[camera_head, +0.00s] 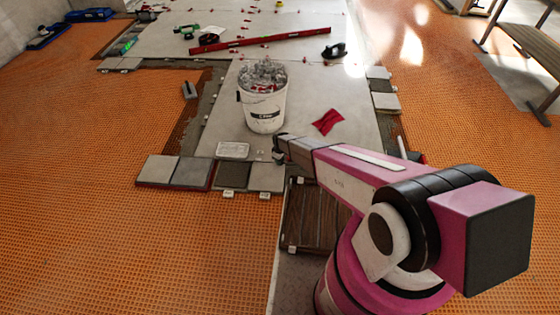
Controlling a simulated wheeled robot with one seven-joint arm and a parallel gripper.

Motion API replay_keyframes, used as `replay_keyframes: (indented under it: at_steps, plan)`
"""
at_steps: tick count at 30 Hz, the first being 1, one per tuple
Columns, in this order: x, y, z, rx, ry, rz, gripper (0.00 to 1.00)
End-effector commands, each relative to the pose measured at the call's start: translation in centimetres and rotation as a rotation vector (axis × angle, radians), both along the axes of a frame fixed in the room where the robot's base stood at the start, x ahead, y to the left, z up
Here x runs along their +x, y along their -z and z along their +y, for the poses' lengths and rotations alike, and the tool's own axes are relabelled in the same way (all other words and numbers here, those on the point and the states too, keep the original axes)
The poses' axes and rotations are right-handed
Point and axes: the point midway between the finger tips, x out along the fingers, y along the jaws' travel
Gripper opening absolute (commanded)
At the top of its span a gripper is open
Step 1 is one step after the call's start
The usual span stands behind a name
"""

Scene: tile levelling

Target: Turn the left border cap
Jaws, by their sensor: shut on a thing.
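My gripper (281,152) is at the near edge of the large pale tile (225,110), just in front of the white bucket, pointing down. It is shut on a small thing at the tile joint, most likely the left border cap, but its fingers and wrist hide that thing. I cannot tell how far the cap is turned. Small white clips (229,194) show along the front edge of the border tiles (190,173), left of and below my gripper.
A white bucket (264,108) full of clear and red pieces stands close behind my gripper. A red cloth (327,122) lies to its right. A small white slab (233,150) lies left. A long red level (260,40) lies farther back.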

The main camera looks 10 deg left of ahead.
Motion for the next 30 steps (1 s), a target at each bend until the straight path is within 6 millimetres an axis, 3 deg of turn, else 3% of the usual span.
replay_keyframes:
  at_steps: [30]
  plan:
    - [-0.01, -0.07, -0.01, 0.000, 0.923, 0.000, 0.09]
